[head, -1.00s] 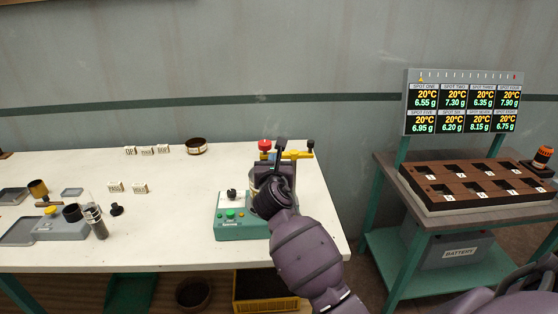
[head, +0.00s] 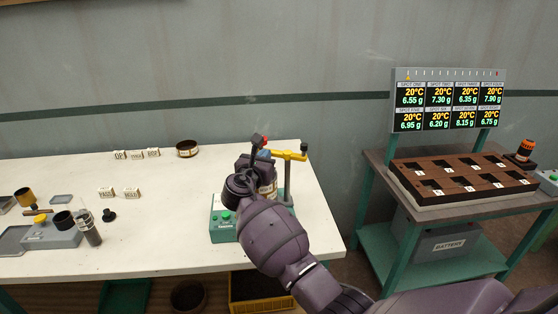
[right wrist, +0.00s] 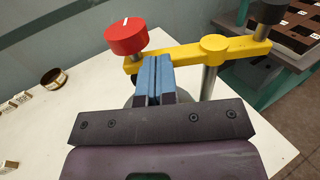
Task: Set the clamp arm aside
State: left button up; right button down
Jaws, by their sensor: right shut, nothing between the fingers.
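The clamp arm (head: 290,155) is a yellow bar on a grey post at the back of a green-and-white machine (head: 222,228). In the right wrist view the yellow arm (right wrist: 188,53) runs across the top, with a red knob (right wrist: 125,37) at its left end and a black knob (right wrist: 268,10) at its right. My right gripper (head: 265,154) is over the machine. Its blue fingers (right wrist: 157,62) are shut and empty, close beside the arm between red knob and post; contact is unclear. My wrist hides much of the machine and its jar (head: 268,186). My left gripper is out of view.
The white table (head: 160,220) has free room left of the machine. Small labelled blocks (head: 136,154), a dark ring (head: 187,148) and a grey tool station (head: 50,238) stand further left. A separate stand with a brown slotted tray (head: 460,180) and display is on the right.

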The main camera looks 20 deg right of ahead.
jog(key=shift+w+d+m+g+h, duration=0.1)
jog(key=shift+w+m+g+h, duration=0.45)
jog(key=shift+m+g+h, duration=0.35)
jog(key=shift+w+d+m+g+h+b, duration=0.1)
jog(key=shift+w+m+g+h+b, duration=0.15)
jog(key=shift+m+g+h, duration=0.25)
jog(key=shift+w+d+m+g+h+b, duration=0.1)
jog(key=shift+w+m+g+h+b, duration=0.15)
jog(key=shift+g, duration=0.45)
jog(key=shift+w+d+m+g, duration=0.1)
jog(key=shift+d+m+g, duration=0.05)
jog(key=shift+m+g, duration=0.3)
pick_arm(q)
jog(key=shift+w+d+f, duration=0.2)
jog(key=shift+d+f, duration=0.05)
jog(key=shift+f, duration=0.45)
pick_arm(e)
jog(key=shift+w+d, duration=0.1)
jog(key=shift+w, duration=0.05)
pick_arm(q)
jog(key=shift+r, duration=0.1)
pick_arm(e)
jog(key=shift+w+d, duration=0.1)
jog(key=shift+w, duration=0.05)
